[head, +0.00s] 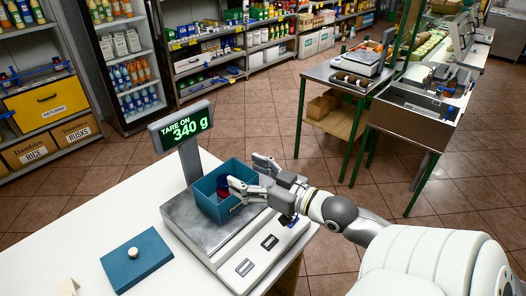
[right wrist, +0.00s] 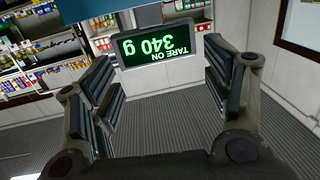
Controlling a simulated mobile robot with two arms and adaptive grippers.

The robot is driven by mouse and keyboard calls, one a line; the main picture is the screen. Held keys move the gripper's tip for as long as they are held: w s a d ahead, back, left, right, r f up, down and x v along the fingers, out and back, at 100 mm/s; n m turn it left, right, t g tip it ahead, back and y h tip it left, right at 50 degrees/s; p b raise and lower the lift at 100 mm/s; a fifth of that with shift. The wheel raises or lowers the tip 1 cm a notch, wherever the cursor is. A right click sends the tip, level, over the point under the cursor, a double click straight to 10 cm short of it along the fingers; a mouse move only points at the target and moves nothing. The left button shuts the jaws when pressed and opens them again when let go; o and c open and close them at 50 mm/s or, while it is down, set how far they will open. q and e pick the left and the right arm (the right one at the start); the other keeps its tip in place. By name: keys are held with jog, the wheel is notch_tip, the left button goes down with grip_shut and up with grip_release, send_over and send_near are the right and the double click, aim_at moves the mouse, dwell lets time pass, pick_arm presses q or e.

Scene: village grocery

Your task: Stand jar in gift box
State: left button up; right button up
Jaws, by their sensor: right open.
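The blue open gift box (head: 213,205) stands on the metal pan of the scale (head: 184,222). A small dark blue and red thing (head: 222,184), probably the jar, shows inside the box; my gripper partly hides it, and I cannot tell whether it stands upright. My right gripper (head: 246,172) is open above the box, with one finger over its near right side and the other towards its far side. In the right wrist view nothing shows between the open fingers (right wrist: 160,90) except the background. My left gripper is not in view.
The scale display (head: 182,126) reads TARE ON 340 g and rises behind the box. A blue lid with a white knob (head: 137,260) lies on the white counter (head: 60,235), left of the scale. Shelves and a drinks fridge (head: 130,70) stand beyond, across open tiled floor.

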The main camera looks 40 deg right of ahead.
jog(key=shift+b+v, duration=0.4)
jog(key=shift+v, duration=1.7)
